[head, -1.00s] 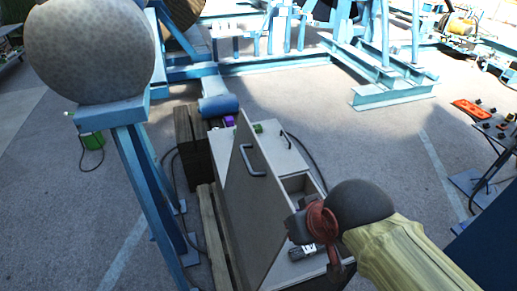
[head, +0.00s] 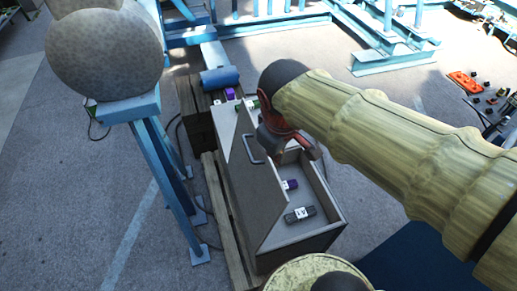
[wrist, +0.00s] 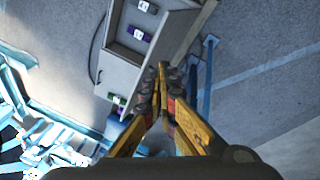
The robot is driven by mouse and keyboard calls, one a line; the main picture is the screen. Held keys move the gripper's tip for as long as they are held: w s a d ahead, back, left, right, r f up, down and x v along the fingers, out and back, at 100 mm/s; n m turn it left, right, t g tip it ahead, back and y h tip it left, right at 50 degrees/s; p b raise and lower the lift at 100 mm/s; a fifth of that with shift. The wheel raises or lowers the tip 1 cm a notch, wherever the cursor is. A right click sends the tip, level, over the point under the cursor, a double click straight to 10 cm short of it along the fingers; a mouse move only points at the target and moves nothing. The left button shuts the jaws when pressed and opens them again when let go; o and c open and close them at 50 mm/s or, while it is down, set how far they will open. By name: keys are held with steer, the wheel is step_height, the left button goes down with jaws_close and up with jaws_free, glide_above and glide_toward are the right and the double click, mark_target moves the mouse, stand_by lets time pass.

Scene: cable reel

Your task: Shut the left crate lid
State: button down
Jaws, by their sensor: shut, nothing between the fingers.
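Inside the compartment lie a dark block (head: 299,214) and a purple block (head: 290,185). My gripper (head: 290,140) is shut and empty, above the far part of the crate, near the raised lid; contact cannot be told. In the wrist view the gripper (wrist: 160,75) has its fingers together, beside the crate (wrist: 168,40). My arm hides part of the crate's far side.
A wooden pallet (head: 215,205) runs along the crate's left. Blue steel frames (head: 380,45) stand behind. Floor between is open.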

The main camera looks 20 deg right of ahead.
steer(key=w+a+f+n+g+h, duration=0.2)
steer(key=w+a+f+n+h, duration=0.15)
steer(key=w+f+n, duration=0.35)
steer(key=w+a+f+n+g+h, duration=0.1)
steer(key=w+a+f+n+h, duration=0.1)
steer(key=w+a+f+n, duration=0.55)
steer(key=m+p, duration=0.2)
glide_toward(266, 163)
step_height(266, 163, down, 2)
steer(key=a, duration=0.1)
steer(key=shift+w+d+f+y, duration=0.1)
steer(key=shift+d+f, duration=0.15)
steer(key=shift+d, duration=0.35)
steer(key=shift+s+d+f+y, duration=0.1)
steer(key=shift+d+f, duration=0.2)
steer(key=shift+d, duration=0.3)
steer(key=shift+w+d+f+y, duration=0.1)
steer(key=shift+d+f, duration=0.15)
steer(key=shift+d, duration=0.35)
